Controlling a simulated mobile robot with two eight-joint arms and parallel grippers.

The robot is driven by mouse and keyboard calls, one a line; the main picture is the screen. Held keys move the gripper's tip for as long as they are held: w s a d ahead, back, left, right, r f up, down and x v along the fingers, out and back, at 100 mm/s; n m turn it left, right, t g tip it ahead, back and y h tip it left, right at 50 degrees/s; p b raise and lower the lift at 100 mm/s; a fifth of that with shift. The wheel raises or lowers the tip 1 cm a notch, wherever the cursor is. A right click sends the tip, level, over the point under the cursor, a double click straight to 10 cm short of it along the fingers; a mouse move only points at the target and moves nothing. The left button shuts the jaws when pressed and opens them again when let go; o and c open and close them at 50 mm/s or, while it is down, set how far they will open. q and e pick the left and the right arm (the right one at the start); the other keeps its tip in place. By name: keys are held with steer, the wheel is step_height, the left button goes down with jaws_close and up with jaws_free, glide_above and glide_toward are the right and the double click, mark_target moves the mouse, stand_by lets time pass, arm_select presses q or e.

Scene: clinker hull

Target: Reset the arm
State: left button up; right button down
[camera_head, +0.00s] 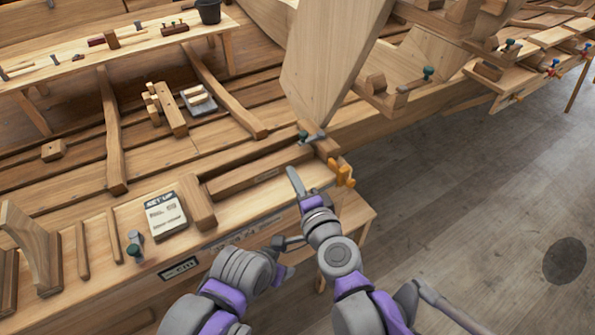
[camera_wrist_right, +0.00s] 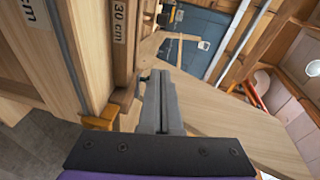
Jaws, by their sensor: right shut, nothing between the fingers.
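My right gripper (camera_head: 296,182) reaches up over the front edge of the wooden bench (camera_head: 262,200) in the head view, left of an orange clamp (camera_head: 343,172). Its fingers are together and empty; they also show closed in the right wrist view (camera_wrist_right: 160,95). My left arm comes in low from the left, and its gripper (camera_head: 288,244) lies in front of the bench edge, close to my right wrist. Its fingers are small and partly hidden there, so their opening is unclear.
A card (camera_head: 166,215) and a wooden block (camera_head: 196,201) lie on the bench. A large plank (camera_head: 325,65) rises behind the right gripper. The floor (camera_head: 470,210) to the right is open.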

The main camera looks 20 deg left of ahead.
steer(key=shift+w, duration=0.1)
stand_by(0.4)
steer(key=s+d+f+n+g+h, duration=0.2)
steer(key=s+d+f+h, duration=0.2)
steer(key=d, duration=0.8)
steer(key=s+d+f+n+g+h, duration=0.2)
steer(key=s+d+f, duration=0.3)
steer(key=d, duration=0.7)
steer(key=s+d+f+n+g+h, duration=0.2)
steer(key=s+d+f+n+h, duration=0.1)
steer(key=d, duration=1)
step_height(320, 180, down, 3)
steer(key=s+h, duration=0.1)
steer(key=h, duration=0.1)
steer(key=shift+s+n+h, duration=0.3)
steer(key=shift+s+n, duration=0.05)
steer(key=shift+n, duration=0.05)
steer(key=shift+f, duration=0.1)
